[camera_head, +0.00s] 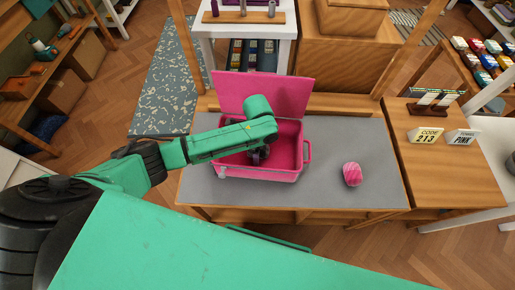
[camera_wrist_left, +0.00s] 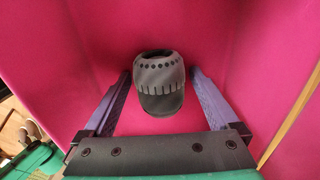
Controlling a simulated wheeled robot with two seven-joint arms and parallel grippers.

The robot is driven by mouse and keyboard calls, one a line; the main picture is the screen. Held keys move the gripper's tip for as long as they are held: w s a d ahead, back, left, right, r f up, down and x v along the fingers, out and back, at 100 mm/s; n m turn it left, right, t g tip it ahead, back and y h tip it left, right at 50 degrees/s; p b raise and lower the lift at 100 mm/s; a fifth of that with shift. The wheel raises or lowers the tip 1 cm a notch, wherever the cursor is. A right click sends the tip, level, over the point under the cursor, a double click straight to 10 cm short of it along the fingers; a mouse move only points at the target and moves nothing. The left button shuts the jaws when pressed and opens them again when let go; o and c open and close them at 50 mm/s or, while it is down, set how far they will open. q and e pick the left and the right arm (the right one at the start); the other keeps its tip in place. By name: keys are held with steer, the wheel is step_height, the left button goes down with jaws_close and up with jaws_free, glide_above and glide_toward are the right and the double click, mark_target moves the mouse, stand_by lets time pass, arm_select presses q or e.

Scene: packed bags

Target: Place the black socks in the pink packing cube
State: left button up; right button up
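The pink packing cube (camera_head: 265,171) stands with its lid up on the grey mat. My left arm reaches over it, and my left gripper (camera_head: 259,155) is down inside, partly hidden by the arm. In the left wrist view, the black socks (camera_wrist_left: 160,82), a dark grey and black bundle with a row of dots, lie against the pink inside of the cube. The left gripper (camera_wrist_left: 160,76) is open, with one finger on each side of the socks and a gap showing at both sides. My right gripper is not in view.
A pink striped bundle (camera_head: 352,174) lies on the grey mat (camera_head: 335,140) to the right of the cube. Signs reading CODE 213 (camera_head: 426,136) and PINK (camera_head: 463,138) stand on the wooden table at right. The mat's right part is mostly free.

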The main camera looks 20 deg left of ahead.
arm_select(q)
step_height(320, 180, up, 12)
steer(key=shift+f+p, duration=0.2)
steer(key=shift+p, duration=0.9)
steer(key=shift+r, duration=0.35)
